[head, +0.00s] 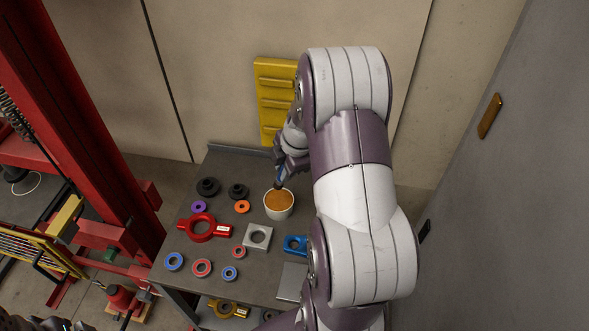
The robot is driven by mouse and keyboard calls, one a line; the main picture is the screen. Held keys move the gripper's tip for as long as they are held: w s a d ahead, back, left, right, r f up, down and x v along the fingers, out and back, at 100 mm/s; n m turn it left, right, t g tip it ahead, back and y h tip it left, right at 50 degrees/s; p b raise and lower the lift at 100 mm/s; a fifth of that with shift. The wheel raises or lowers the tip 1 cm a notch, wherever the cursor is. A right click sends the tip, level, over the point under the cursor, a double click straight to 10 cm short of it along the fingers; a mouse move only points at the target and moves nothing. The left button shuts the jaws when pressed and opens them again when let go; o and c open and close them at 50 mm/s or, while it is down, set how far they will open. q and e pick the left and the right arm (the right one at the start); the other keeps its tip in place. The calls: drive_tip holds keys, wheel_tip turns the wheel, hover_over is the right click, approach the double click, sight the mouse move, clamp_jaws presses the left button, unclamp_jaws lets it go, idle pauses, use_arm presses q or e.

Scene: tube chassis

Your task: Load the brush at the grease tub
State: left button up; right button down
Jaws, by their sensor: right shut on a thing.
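The grease tub (279,210) is a white cup filled with orange-brown grease, on the grey bench right of its middle. My right gripper (283,166) is above the tub's back edge, partly hidden by my own arm. It is shut on the brush (280,178), of which only a short blue and dark part shows. My left gripper is not in view.
Around the tub on the bench (205,279) lie dark round parts (208,187), coloured rings (202,268), a red ring tool (209,228), a grey square block (257,237) and a blue part (295,244). A yellow panel (272,95) hangs behind; a red frame (85,120) stands left.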

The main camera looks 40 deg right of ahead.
drive_tip(key=shift+d+r, duration=0.1)
drive_tip(key=shift+d, duration=0.15)
drive_tip(key=shift+w+f+t, duration=0.3)
drive_tip(key=shift+w, duration=0.1)
drive_tip(key=shift+f+b, duration=0.3)
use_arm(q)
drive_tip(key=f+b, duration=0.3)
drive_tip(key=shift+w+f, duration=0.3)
use_arm(e)
wheel_tip(320, 180, down, 5)
drive_tip(key=shift+s, duration=0.1)
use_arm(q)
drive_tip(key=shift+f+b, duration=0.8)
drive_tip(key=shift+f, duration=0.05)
use_arm(e)
drive_tip(key=shift+f, duration=0.65)
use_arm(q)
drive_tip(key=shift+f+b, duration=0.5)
use_arm(e)
drive_tip(key=shift+s, duration=0.1)
idle(0.8)
